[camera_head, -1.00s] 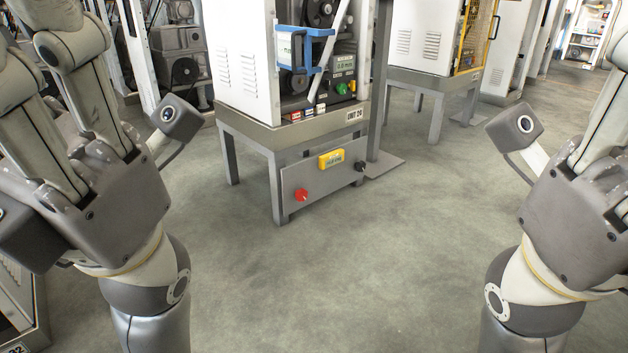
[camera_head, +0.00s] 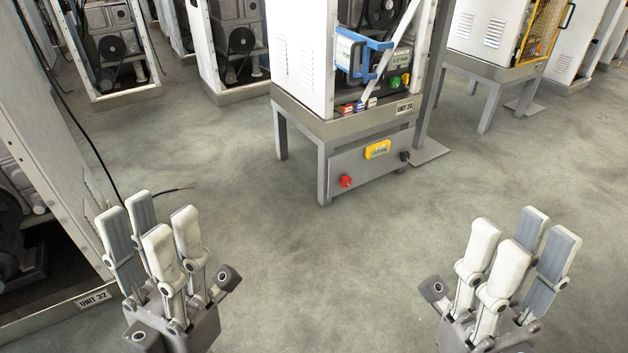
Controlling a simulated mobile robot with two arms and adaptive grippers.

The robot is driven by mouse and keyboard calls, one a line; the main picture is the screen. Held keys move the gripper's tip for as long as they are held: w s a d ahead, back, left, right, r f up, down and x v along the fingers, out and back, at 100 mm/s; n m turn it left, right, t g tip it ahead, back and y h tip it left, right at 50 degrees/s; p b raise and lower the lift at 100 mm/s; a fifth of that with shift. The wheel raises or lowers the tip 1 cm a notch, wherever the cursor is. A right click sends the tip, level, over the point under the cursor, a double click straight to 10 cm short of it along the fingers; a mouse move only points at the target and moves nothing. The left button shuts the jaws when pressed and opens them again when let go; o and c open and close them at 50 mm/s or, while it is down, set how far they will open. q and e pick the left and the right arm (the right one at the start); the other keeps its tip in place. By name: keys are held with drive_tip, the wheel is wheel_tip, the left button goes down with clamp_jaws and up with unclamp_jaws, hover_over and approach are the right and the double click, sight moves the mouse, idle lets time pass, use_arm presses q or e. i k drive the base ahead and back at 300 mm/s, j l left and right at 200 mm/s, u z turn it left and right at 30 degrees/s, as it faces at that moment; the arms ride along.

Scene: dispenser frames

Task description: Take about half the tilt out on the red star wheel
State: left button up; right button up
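The red star wheel (camera_head: 346,181) sits at the left of a grey panel (camera_head: 365,165) low on the frame marked UNIT 24. It is small in view, so I cannot tell its tilt angle. A yellow box (camera_head: 377,149) and a black knob (camera_head: 404,156) are on the same panel. My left gripper (camera_head: 150,228) is open and empty, fingers pointing up, at the lower left. My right gripper (camera_head: 520,240) is open and empty, fingers up, at the lower right. Both are well short of the wheel and touch nothing.
A cabinet marked UNIT 32 (camera_head: 95,298) stands close at the left, beside my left gripper. A black cable (camera_head: 165,192) lies on the floor near it. Other machine cabinets stand behind. A floor plate (camera_head: 430,152) lies right of UNIT 24. The floor ahead is clear.

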sight(345, 182)
drive_tip(key=i+l+u, duration=0.25)
drive_tip(key=u, duration=0.2)
drive_tip(key=i+l+u, duration=0.2)
drive_tip(key=l+u, duration=0.25)
drive_tip(key=i+l+u, duration=0.1)
drive_tip(key=l+u, duration=0.35)
drive_tip(key=i+l+u, duration=0.25)
drive_tip(key=l, duration=1.1)
drive_tip(key=l+u, duration=0.25)
drive_tip(key=l, duration=2.75)
drive_tip(key=k, duration=0.05)
